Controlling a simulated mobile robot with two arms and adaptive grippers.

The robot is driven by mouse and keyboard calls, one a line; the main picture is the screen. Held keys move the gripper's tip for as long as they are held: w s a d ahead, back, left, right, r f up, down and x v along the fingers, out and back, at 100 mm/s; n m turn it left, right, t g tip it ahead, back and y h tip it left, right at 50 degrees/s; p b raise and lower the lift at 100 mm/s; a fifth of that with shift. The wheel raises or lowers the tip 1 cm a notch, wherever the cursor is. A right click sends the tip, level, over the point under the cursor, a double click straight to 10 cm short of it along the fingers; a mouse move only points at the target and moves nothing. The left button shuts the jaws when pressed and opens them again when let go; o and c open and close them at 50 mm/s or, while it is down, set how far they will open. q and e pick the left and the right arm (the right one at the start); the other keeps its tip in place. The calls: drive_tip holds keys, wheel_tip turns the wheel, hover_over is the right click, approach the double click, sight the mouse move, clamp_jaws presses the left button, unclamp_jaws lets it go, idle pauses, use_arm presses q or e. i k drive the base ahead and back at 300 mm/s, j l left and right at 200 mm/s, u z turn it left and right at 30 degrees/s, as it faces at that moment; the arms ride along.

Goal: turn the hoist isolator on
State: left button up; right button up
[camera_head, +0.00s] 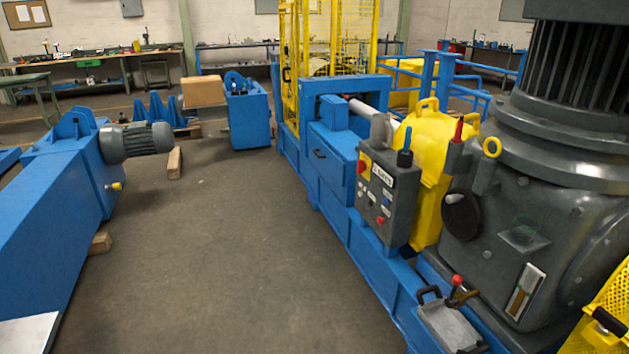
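No part is clearly readable as the hoist isolator. A grey control box (389,198) on the blue machine frame carries a label plate, red buttons and small knobs; its lettering is too small to read for certain. A dark blue-and-black handle (404,150) stands upright on top of it. A black round knob (455,198) sits on the grey gearbox (532,215) to the right of the box. A red-topped lever (457,282) stands lower, near a grey plate at the front. Neither of my grippers is in view.
A yellow guard (427,135) stands behind the box. A yellow mesh cage (340,40) rises farther back. Yellow mesh is at the lower right. A blue beam (50,225) with a grey motor (140,141) lies at left. The middle floor (230,250) is clear.

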sight(360, 164)
drive_tip(key=i+j+z, duration=0.35)
drive_tip(key=i+z, duration=0.2)
drive_tip(key=i, duration=0.15)
drive_tip(key=i+j+z, duration=0.15)
drive_tip(key=z, duration=0.25)
drive_tip(key=i+j+z, duration=0.1)
drive_tip(key=j+z, duration=0.55)
drive_tip(key=z, duration=0.2)
drive_tip(key=i, duration=0.05)
